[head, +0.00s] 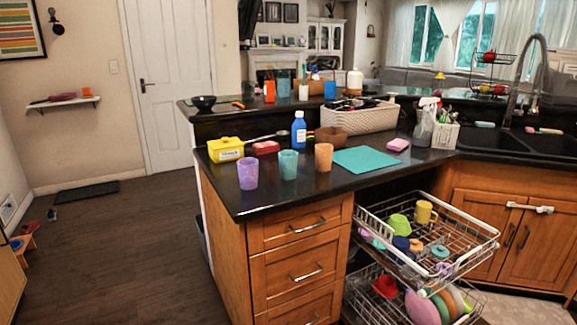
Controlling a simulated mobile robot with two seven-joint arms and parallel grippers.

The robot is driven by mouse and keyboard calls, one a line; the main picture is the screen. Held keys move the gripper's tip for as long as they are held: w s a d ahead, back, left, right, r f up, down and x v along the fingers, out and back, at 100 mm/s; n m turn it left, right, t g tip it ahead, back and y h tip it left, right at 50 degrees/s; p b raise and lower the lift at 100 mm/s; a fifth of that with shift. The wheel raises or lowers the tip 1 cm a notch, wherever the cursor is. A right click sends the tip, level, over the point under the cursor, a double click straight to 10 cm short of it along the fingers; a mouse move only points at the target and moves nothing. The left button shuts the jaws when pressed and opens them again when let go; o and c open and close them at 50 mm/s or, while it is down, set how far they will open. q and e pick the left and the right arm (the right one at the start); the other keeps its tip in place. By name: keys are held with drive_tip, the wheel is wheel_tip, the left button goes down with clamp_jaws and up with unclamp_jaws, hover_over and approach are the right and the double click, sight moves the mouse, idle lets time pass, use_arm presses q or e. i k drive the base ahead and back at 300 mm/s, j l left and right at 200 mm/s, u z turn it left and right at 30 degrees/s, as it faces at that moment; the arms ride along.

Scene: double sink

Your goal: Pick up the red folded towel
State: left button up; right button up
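A small red folded item (265,147), which looks like the red folded towel, lies flat on the dark countertop (265,196). It is just right of a yellow box (225,150) and behind the purple cup (248,173) and teal cup (288,165). Neither of my grippers shows in the head view.
An orange cup (323,157), blue bottle (298,129), brown bowl (330,136) and teal mat (366,160) are on the counter. A pink folded item (397,144) lies further right. Dish racks (470,248) are pulled out below. The floor (125,240) at left is mostly clear.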

sight(258, 149)
drive_tip(key=i+j, duration=1.35)
drive_tip(key=j, duration=0.25)
drive_tip(key=i+j, duration=0.7)
drive_tip(key=i+j+z, duration=0.35)
drive_tip(key=j+z, duration=0.15)
drive_tip(key=j, duration=0.15)
drive_tip(key=z, duration=1.25)
